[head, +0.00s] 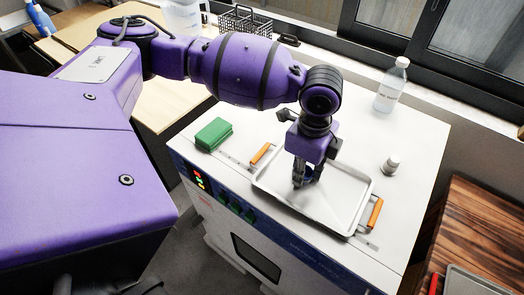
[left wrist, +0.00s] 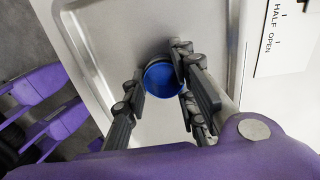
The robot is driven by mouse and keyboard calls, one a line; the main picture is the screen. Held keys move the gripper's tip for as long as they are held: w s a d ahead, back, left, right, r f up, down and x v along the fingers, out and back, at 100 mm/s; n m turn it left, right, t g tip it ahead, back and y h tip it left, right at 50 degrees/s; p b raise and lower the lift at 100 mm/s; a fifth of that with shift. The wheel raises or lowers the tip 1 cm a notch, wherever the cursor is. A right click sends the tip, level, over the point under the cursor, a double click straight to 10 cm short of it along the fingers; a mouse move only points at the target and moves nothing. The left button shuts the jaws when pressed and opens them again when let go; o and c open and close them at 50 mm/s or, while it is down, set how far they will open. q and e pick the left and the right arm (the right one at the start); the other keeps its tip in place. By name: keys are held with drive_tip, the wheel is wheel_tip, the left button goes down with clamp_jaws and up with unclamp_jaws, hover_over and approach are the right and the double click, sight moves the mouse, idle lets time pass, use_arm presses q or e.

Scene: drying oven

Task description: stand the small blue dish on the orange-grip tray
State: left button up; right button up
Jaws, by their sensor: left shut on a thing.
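The small blue dish (left wrist: 163,79) is between the fingers of my left gripper (left wrist: 155,90) in the left wrist view. In the head view only a bit of the dish (head: 309,176) shows beside the fingers. My left gripper (head: 305,178) is shut on the dish, over the middle of the tray. The orange-grip tray (head: 335,212) is a shallow metal tray lying on the white oven top, with an orange grip at each end. I cannot tell whether the dish touches the tray floor. My right gripper is not in view.
A green block (head: 214,134) lies left of the tray on the oven top (head: 400,150). A small grey-capped container (head: 390,166) and a clear bottle (head: 391,85) stand to its right, near the window side. A wooden surface (head: 485,235) is at the right.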

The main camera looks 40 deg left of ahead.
use_arm(q)
drive_tip(key=o, duration=1)
drive_tip(key=shift+f, duration=0.15)
drive_tip(key=shift+o, duration=0.5)
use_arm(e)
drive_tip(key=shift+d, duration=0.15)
use_arm(q)
wheel_tip(320, 180, up, 13)
drive_tip(key=shift+f+p, duration=0.2)
drive_tip(key=shift+p, duration=0.2)
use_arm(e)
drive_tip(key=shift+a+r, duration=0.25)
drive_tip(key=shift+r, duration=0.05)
use_arm(q)
drive_tip(key=shift+f, duration=0.1)
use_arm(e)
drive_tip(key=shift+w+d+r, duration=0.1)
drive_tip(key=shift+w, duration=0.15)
